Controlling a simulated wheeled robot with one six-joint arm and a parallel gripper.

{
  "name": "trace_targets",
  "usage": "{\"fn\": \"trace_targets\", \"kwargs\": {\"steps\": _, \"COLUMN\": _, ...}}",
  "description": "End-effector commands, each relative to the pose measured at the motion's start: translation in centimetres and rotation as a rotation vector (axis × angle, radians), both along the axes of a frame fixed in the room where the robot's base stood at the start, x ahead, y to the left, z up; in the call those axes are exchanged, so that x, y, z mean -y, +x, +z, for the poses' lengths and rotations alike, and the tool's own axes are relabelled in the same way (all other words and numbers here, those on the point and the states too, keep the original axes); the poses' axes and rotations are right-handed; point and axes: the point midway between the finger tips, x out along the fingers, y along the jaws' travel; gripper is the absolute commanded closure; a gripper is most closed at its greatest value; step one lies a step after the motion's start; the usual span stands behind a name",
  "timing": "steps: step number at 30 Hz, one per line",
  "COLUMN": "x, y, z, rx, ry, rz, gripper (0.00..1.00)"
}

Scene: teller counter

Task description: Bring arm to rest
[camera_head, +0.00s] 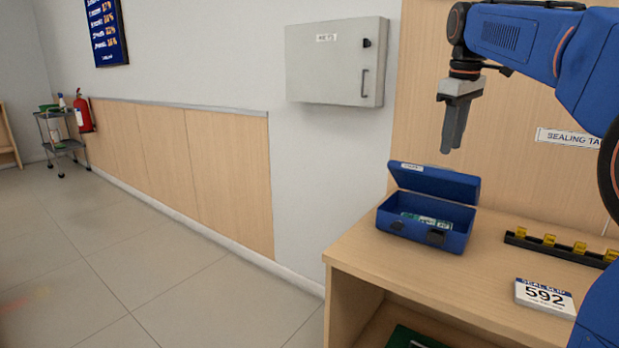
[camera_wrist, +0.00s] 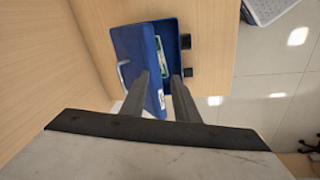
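My blue arm (camera_head: 516,38) reaches in from the right, above the counter. My gripper (camera_head: 453,148) points down, above the blue box and clear of its raised lid. In the wrist view my gripper (camera_wrist: 161,76) shows two fingers with a gap between them and nothing held. The blue box (camera_head: 458,241) stands on the counter with its lid (camera_head: 436,182) open. A green-and-white bundle (camera_head: 428,220) lies inside it. The box also shows beyond the fingertips in the wrist view (camera_wrist: 172,28).
On the wooden counter (camera_head: 395,265), a black rack (camera_head: 538,246) with several yellow pieces and a white "592" slip card (camera_head: 545,297) lie right of the box. A grey wall cabinet (camera_head: 335,62) hangs behind, left. The floor at left is open, with a cart (camera_head: 58,140) far back.

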Motion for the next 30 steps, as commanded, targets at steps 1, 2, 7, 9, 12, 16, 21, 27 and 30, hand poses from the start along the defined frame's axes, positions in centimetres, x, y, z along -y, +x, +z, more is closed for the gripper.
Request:
{"fn": "trace_targets", "kwargs": {"steps": 1, "x": -0.4, "y": -1.6, "z": -0.6, "rx": 0.01, "ry": 0.004, "rz": -0.021, "gripper": 0.72}}
{"fn": "trace_targets", "kwargs": {"steps": 2, "x": -0.6, "y": -2.4, "z": -1.0, "rx": 0.017, "ry": 0.008, "rz": -0.035, "gripper": 0.72}}
{"fn": "trace_targets", "kwargs": {"steps": 7, "x": -1.6, "y": -7.0, "z": -3.7, "rx": 0.056, "ry": 0.029, "rz": -0.122, "gripper": 0.72}}
{"fn": "trace_targets", "kwargs": {"steps": 9, "x": -2.1, "y": -9.0, "z": -5.0, "rx": 0.071, "ry": 0.038, "rz": -0.156, "gripper": 0.72}}
{"fn": "trace_targets", "kwargs": {"steps": 12, "x": -2.6, "y": -11.8, "z": -7.1, "rx": 0.093, "ry": 0.053, "rz": -0.205, "gripper": 0.72}}
{"fn": "trace_targets", "kwargs": {"steps": 16, "x": -3.3, "y": -15.5, "z": -10.1, "rx": 0.122, "ry": 0.075, "rz": -0.27, "gripper": 0.72}}
{"fn": "trace_targets", "kwargs": {"steps": 21, "x": -4.0, "y": -20.3, "z": -14.8, "rx": 0.157, "ry": 0.106, "rz": -0.355, "gripper": 0.72}}
{"fn": "trace_targets", "kwargs": {"steps": 27, "x": -4.8, "y": -25.9, "z": -21.0, "rx": 0.196, "ry": 0.148, "rz": -0.452, "gripper": 0.72}}
{"fn": "trace_targets", "kwargs": {"steps": 30, "x": -5.0, "y": -28.5, "z": -24.3, "rx": 0.215, "ry": 0.17, "rz": -0.501, "gripper": 0.72}}
